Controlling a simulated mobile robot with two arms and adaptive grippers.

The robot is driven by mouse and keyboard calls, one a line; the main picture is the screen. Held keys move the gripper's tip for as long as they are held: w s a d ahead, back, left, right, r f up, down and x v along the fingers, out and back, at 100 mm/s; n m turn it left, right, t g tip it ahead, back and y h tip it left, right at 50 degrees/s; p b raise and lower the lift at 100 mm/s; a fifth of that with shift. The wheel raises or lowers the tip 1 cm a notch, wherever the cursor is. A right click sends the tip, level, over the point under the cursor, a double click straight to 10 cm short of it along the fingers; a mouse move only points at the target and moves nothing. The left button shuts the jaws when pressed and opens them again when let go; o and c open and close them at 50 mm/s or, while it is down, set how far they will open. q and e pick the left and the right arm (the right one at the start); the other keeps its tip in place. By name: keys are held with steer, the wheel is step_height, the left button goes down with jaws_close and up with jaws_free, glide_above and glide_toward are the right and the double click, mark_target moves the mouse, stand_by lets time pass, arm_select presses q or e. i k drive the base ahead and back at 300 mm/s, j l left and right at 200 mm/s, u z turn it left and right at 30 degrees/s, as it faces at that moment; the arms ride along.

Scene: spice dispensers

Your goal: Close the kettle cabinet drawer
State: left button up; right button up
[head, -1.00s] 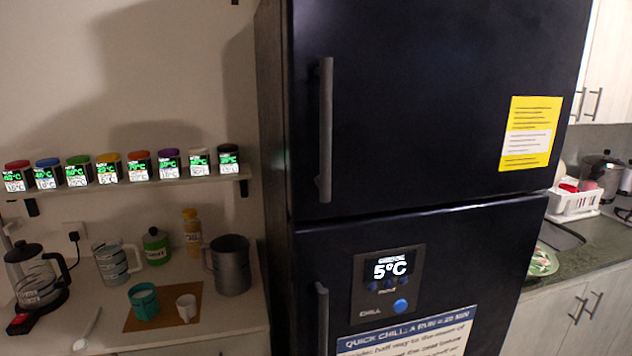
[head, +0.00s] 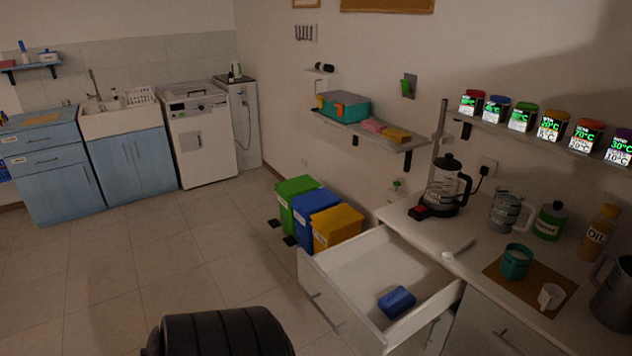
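The kettle cabinet drawer (head: 350,262) is white and pulled well out from under the counter at the lower right of the head view. A blue block-like item (head: 397,301) lies inside it. The kettle (head: 446,188), glass with a black lid and handle, stands on the counter (head: 408,214) above the drawer. A dark ribbed rounded shape at the bottom edge appears to be part of my own body. Neither of my grippers shows in this view.
Green (head: 297,199), blue (head: 315,208) and yellow (head: 337,228) bins stand by the wall behind the drawer. The counter holds a teal cup (head: 516,262), a white mug (head: 551,296) and bottles. The tiled floor (head: 160,265) to the left is clear.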

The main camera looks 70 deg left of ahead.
mark_target(345, 282)
steer(key=u, duration=1.85)
